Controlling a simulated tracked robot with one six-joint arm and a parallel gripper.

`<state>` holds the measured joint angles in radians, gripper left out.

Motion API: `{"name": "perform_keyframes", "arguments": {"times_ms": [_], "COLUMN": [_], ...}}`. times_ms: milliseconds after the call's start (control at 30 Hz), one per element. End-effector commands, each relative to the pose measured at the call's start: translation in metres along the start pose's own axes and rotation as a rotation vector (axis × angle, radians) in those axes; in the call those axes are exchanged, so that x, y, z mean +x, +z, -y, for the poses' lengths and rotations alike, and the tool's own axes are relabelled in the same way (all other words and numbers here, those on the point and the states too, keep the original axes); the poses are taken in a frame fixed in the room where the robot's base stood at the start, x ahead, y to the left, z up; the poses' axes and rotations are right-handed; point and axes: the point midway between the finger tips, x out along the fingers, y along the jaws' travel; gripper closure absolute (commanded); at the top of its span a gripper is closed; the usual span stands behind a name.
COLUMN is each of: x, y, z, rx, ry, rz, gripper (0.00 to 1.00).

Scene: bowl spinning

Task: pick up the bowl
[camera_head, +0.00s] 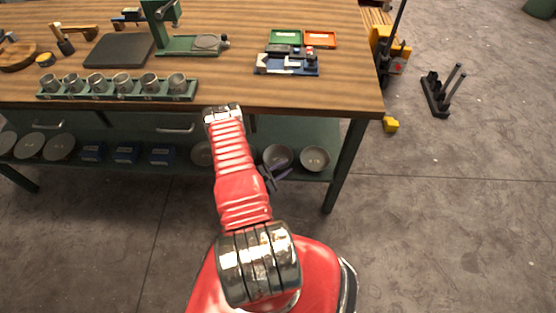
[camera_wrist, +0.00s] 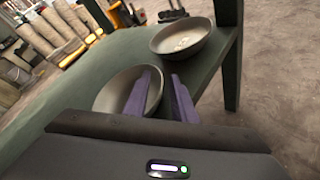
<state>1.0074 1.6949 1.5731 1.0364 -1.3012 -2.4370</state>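Two grey metal bowls stand on the lower green shelf of the workbench. The nearer bowl (camera_wrist: 112,88) is partly hidden by my gripper in the wrist view; it also shows in the head view (camera_head: 277,154). The other bowl (camera_wrist: 182,37) sits to its right, near the shelf's end, and also shows in the head view (camera_head: 315,158). My gripper (camera_wrist: 162,72) is open, its two purple fingers apart. In the wrist view the left finger overlaps the nearer bowl's inside and the right finger lies beyond its right rim. I cannot tell whether they touch it.
The green shelf (camera_head: 238,167) lies under the wooden worktop (camera_head: 300,96). A green table leg (camera_head: 345,165) stands right of the bowls. More round dishes (camera_head: 60,147) and blue boxes (camera_head: 125,153) sit on the shelf to the left. The floor at right is mostly clear.

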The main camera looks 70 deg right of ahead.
Motion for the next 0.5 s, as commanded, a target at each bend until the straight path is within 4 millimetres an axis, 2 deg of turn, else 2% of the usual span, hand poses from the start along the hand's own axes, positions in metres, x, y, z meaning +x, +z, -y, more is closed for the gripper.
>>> {"name": "perform_keyframes", "arguments": {"times_ms": [133, 500], "x": [-0.0002, -0.0003], "y": [0.0, -0.0001], "z": [-0.0001, -0.0001], "rx": [0.0, 0.0], "ry": [0.0, 0.0], "rz": [0.0, 0.0], "gripper": [0.77, 1.0]}}
